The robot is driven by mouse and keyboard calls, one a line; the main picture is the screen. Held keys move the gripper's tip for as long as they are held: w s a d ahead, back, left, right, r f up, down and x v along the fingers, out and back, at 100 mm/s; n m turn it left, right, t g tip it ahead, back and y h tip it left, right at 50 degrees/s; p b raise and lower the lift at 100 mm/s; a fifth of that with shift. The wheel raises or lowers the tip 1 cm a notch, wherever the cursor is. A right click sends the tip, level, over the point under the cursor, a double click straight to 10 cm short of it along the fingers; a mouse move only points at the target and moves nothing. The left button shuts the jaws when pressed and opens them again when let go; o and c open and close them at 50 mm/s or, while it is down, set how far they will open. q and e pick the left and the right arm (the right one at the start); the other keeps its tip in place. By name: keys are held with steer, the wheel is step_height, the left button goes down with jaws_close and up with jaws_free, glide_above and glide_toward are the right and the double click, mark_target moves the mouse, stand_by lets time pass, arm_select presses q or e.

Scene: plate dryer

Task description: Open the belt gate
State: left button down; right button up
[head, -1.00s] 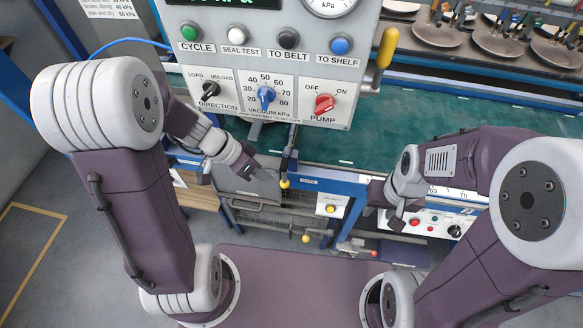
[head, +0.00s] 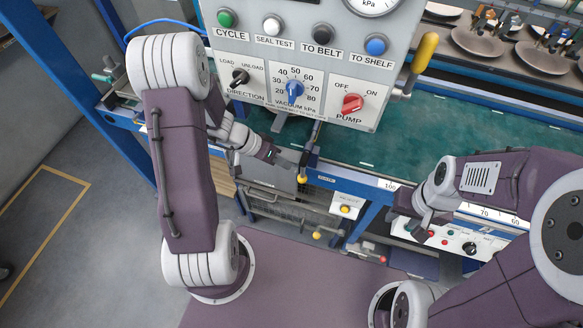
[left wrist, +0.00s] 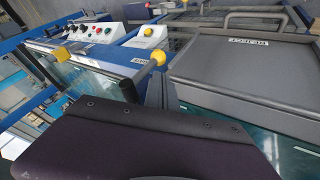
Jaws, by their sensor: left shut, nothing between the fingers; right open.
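The gate lever is a dark bar ending in a yellow ball (head: 302,180), in front of the belt (head: 375,135) and beside a small blue label plate. In the left wrist view a yellow ball (left wrist: 158,55) tops a grey post just beyond my gripper's dark body. My left gripper (head: 278,156) is shut and empty, just left of the lever in the head view; I cannot tell whether it touches it. The gate panel is not clear, so its position cannot be told. My right gripper (head: 420,226) is open and empty at the right, near the lower control box.
The control panel (head: 300,60) with buttons and knobs hangs above my left gripper. A grey lidded reject bin (left wrist: 245,65) stands near the lever. A white box with a yellow button (head: 346,205) is to the lever's right. Plates (head: 480,42) line the back.

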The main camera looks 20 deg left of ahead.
arm_select(q)
steer(key=x, duration=0.4)
steer(key=shift+w+d+f, duration=0.1)
steer(key=shift+f, duration=0.05)
